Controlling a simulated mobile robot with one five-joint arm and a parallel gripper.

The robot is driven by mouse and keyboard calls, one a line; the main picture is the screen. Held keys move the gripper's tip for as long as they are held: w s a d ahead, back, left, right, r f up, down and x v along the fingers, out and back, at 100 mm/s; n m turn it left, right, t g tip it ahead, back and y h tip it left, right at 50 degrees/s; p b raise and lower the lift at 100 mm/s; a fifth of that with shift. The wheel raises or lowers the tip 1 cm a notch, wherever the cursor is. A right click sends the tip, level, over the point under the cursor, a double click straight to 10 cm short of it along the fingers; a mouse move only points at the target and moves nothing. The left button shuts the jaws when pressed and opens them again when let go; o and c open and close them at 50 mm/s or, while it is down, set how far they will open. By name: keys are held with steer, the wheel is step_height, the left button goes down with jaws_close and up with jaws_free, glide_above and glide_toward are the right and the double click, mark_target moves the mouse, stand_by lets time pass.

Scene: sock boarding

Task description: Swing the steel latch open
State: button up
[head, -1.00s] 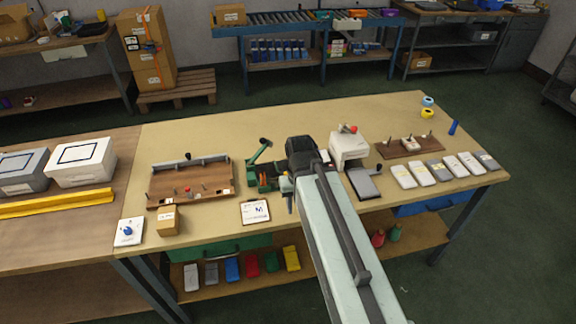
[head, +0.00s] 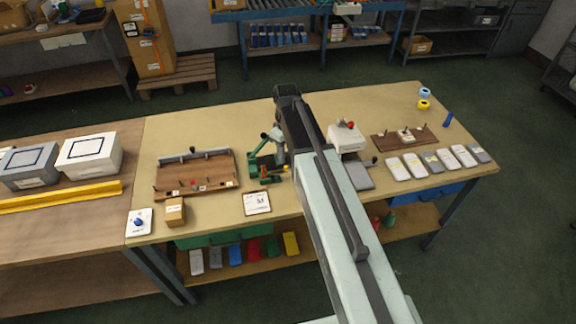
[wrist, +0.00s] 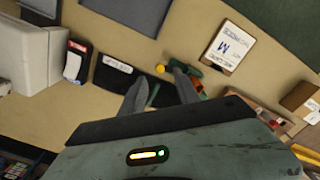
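I cannot clearly make out which part is the steel latch. A wooden board (head: 215,168) on the left of the bench carries a long grey metal bar (head: 192,155) with a dark upright knob along its back edge. A green hand-lever device (head: 262,165) stands to the right of the board. My gripper (head: 279,156) hangs beside this device, partly hidden by my arm in the head view. In the wrist view my gripper (wrist: 160,88) has its two grey fingers apart with nothing held. A yellow knob (wrist: 160,69) and green parts show just beyond the fingertips.
A white machine with a red knob (head: 347,136) stands right of my arm. A small wooden board (head: 390,141) and several grey-white packs (head: 430,162) lie further right. The back of the bench is clear.

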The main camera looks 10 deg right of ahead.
mark_target(287, 166)
step_height(287, 166, down, 6)
steer(key=b, duration=0.4)
steer(key=shift+r+b, duration=0.15)
steer(key=shift+b, duration=0.15)
steer(key=shift+r, duration=0.1)
jaws_close()
steer(key=shift+d, duration=0.1)
